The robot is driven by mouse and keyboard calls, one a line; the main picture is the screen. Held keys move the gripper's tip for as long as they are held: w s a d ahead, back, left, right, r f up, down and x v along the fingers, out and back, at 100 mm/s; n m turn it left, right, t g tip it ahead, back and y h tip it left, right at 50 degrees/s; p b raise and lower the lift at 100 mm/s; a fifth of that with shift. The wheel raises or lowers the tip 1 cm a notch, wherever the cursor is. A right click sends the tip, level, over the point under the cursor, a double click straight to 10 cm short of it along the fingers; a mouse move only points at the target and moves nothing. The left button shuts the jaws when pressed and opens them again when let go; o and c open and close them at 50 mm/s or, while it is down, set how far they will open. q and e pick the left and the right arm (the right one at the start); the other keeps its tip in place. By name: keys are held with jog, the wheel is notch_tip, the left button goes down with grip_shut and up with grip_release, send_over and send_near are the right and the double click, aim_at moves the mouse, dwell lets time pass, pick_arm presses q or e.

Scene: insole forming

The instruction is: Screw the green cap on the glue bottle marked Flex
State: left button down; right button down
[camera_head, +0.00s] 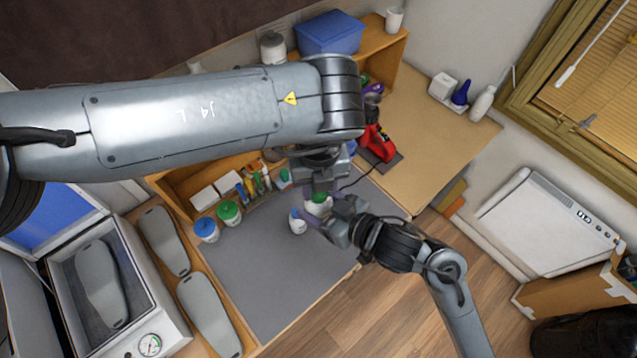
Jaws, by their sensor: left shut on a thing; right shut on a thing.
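A white glue bottle (316,209) stands over the right end of the grey mat, with a green cap (320,198) at its top. My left gripper (319,193) reaches down from above and is shut on the green cap. My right gripper (318,212) comes in from the lower right and is shut on the white bottle's body. The grippers hide much of both, so the cap's seating on the neck and any Flex marking cannot be made out. Another white bottle (297,223) with a bluish top stands just left of the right gripper.
Jars with a blue lid (207,230) and a green lid (229,213) stand at the mat's left. A wooden shelf (178,189) with tubes and boxes lies behind. A red tool (378,143) is at the back right. The grey mat's (265,275) front is clear.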

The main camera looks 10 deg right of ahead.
pick_arm(q)
jog(key=m, duration=0.5)
jog(key=shift+m, duration=0.4)
jog(key=c, duration=0.7)
grip_release()
jog(key=shift+o, duration=0.2)
jog(key=shift+r, duration=0.1)
notch_tip(320, 180, up, 12)
